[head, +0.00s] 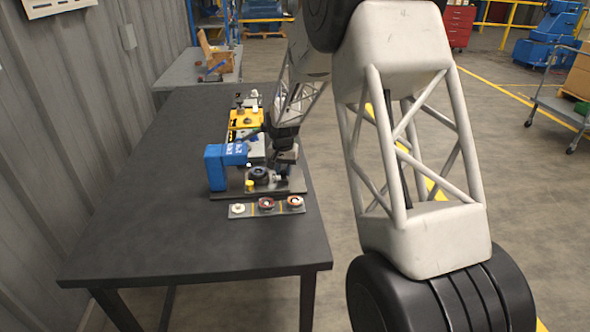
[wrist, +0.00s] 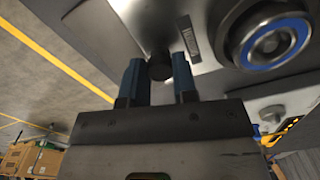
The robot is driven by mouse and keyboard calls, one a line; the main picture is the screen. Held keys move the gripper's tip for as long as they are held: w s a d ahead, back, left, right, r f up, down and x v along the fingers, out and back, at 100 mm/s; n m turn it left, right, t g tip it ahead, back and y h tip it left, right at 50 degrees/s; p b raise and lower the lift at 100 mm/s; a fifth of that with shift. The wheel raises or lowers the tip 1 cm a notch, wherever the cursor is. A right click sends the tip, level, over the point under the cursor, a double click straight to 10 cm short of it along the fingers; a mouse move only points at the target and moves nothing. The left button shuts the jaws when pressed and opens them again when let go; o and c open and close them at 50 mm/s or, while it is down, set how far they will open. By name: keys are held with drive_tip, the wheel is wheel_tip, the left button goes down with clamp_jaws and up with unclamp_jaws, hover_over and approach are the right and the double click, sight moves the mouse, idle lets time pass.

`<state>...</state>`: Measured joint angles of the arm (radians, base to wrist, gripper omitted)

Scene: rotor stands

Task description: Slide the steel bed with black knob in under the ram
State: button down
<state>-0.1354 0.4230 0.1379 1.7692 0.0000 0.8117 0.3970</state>
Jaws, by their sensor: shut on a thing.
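In the wrist view, my gripper (wrist: 160,75) has its two blue fingertips on either side of a black knob (wrist: 159,68) and is shut on it. The knob is at the edge of the grey steel bed (wrist: 205,75), which carries a small label. A round part with a blue ring (wrist: 277,42) sits on the right of that view. In the head view, the blue press (head: 217,167) stands on a dark base plate, and my gripper (head: 284,168) is just right of it. The ram and the bed's exact position under it are hard to make out there.
A strip (head: 252,210) with several round parts lies in front of the press. A dark round part (head: 258,174) and a small yellow piece (head: 250,186) are beside the press. A yellow fixture (head: 245,118) stands behind. The table's (head: 190,245) front left is clear.

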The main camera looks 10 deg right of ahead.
sight(268, 174)
drive_tip(key=a, duration=0.5)
drive_tip(key=shift+a, duration=0.25)
drive_tip(key=c, duration=0.9)
unclamp_jaws()
drive_tip(key=shift+r, duration=3.9)
